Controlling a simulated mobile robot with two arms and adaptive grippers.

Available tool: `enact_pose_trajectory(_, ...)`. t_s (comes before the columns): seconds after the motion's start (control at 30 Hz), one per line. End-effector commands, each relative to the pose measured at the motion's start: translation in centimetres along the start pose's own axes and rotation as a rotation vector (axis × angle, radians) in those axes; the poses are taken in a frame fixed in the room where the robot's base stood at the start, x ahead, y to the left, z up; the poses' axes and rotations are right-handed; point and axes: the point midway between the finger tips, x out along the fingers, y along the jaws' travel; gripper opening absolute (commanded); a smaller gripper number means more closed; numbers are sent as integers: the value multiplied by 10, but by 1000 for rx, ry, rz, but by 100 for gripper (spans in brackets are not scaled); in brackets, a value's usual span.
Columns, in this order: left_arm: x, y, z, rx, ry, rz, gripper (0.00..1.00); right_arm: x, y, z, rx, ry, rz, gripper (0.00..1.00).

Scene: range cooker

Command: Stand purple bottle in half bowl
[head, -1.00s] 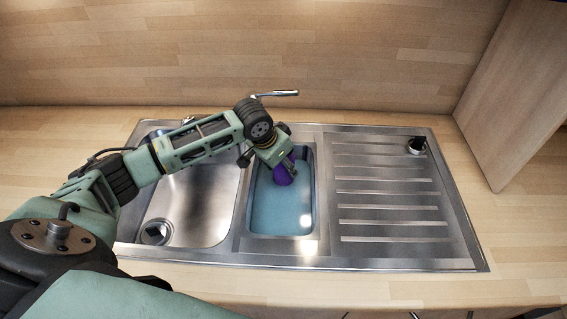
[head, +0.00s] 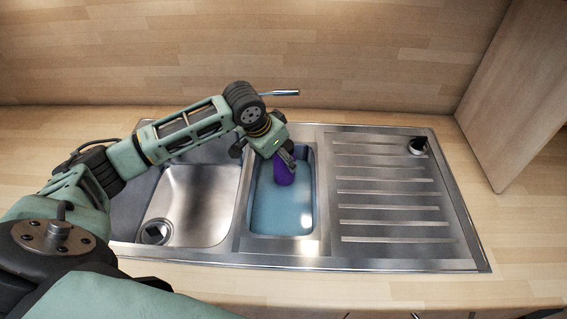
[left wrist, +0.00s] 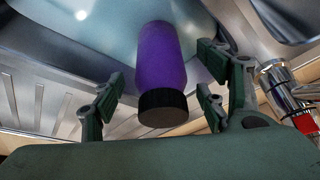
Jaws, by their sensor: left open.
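The purple bottle (head: 284,170) stands roughly upright in the far part of the half bowl (head: 280,220), the narrow middle basin with a bluish bottom. In the left wrist view the purple bottle (left wrist: 163,62) shows its black cap towards me, between the fingers. My left gripper (head: 286,155) is just above the bottle's top and partly hides it. In the left wrist view the left gripper (left wrist: 160,95) has its fingers spread, with gaps on both sides of the bottle. My right gripper is not in view.
The larger main bowl (head: 195,205) is left of the half bowl and looks empty. A ridged drainboard (head: 390,200) lies to the right, with a small dark-and-metal part (head: 417,146) at its far corner. The tap (head: 280,93) is behind the arm. A wooden panel (head: 515,90) stands at right.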

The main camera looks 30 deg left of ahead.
Motion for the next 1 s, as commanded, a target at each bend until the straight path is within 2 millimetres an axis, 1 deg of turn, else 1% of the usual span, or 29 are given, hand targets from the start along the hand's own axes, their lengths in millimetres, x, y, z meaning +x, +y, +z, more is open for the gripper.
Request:
enact_pose_trajectory(0.03, -12, -1, 0, 2, 3, -4, 67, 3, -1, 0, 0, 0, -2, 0)
enact_pose_trajectory(0.2, -44, 0, 0, 2, 1, -3, 67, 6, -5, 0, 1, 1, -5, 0)
enact_pose_trajectory(0.3, -58, 0, 0, 0, 1, -1, 67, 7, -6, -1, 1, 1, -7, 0)
enact_pose_trajectory(0.4, -66, 0, 0, 0, 0, -1, 67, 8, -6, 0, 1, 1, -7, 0)
enact_pose_trajectory(0.53, -70, 0, 1, 0, -2, 0, 67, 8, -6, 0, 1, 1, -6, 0)
enact_pose_trajectory(1.0, -70, 0, 0, 0, -1, 0, 67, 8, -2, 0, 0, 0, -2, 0)
